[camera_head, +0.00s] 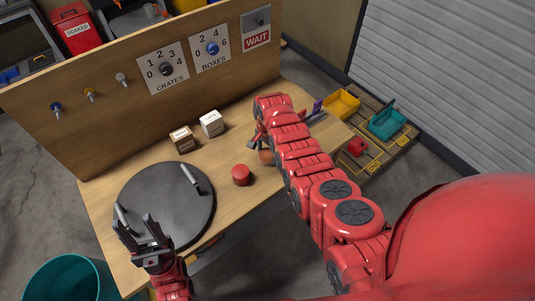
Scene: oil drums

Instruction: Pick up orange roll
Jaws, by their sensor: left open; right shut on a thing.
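An orange-brown round thing (265,157), which looks like the orange roll, shows on the table at the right gripper, partly hidden by my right arm. My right gripper (258,141) is at it and shut on it, though the arm covers much of the contact. A red cylinder (241,175) stands just left of it, apart from the gripper. My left gripper (141,227) is open over the front left of the dark round lid (160,200), close to one of its handles.
A teal bin (68,281) is at the lower left. Yellow and teal bins (387,122) stand on a pallet at right.

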